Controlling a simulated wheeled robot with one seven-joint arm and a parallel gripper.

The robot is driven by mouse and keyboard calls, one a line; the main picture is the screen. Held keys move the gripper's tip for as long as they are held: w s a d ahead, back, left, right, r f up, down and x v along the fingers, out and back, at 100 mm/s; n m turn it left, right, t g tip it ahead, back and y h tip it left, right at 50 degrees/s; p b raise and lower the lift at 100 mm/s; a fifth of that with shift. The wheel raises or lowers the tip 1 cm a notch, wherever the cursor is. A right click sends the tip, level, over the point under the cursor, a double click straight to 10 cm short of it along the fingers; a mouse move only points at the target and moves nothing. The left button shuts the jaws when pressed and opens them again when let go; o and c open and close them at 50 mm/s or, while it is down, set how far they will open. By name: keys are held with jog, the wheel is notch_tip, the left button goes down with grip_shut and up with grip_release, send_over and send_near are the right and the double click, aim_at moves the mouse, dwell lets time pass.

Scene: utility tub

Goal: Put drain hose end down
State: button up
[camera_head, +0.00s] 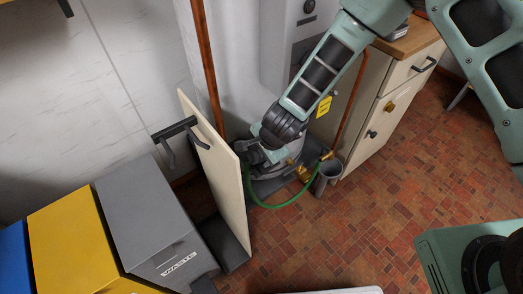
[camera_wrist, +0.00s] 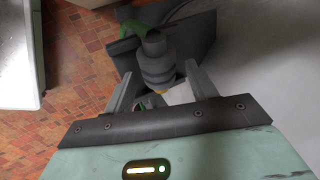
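A thin green hose (camera_head: 285,204) curves low over the floor beside the beige panel in the head view. In the wrist view a short piece of green hose (camera_wrist: 136,28) shows behind a stepped grey cylindrical fitting (camera_wrist: 158,68), which looks like the hose end. My gripper (camera_wrist: 160,70) is open. Its two fingers stand on either side of the fitting, with a visible gap on each side. In the head view my wrist hides the fingertips and the fitting.
A beige panel (camera_head: 221,178) with a dark handle stands upright at left. A grey cup-like holder (camera_head: 327,176) and a brass valve (camera_head: 303,174) are right of my gripper, near a cabinet (camera_head: 385,105). Tiled floor at right is clear.

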jog(key=shift+r, duration=0.3)
jog(key=s+r+n+y+p, duration=0.1)
jog(key=s+r+n, duration=0.25)
jog(key=r, duration=0.55)
jog(key=s+r+n+y+p, duration=0.15)
jog(key=s+r, duration=0.25)
jog(key=r, duration=0.6)
jog(key=s+d+r+n+g+h, duration=0.1)
jog(key=s+d+r+n+h, duration=0.1)
jog(key=s+d+r+n, duration=0.3)
jog(key=s+d+r+n+g+h, duration=0.2)
jog(key=s+d+r+n, duration=0.3)
jog(key=s, duration=0.6)
jog(key=d+n, duration=0.2)
jog(key=n, duration=0.1)
jog(key=shift+s+n+g, duration=0.3)
jog(key=shift+s+n, duration=0.05)
jog(key=shift+n, duration=0.05)
jog(key=shift+r+h, duration=0.1)
jog(key=shift+h, duration=0.15)
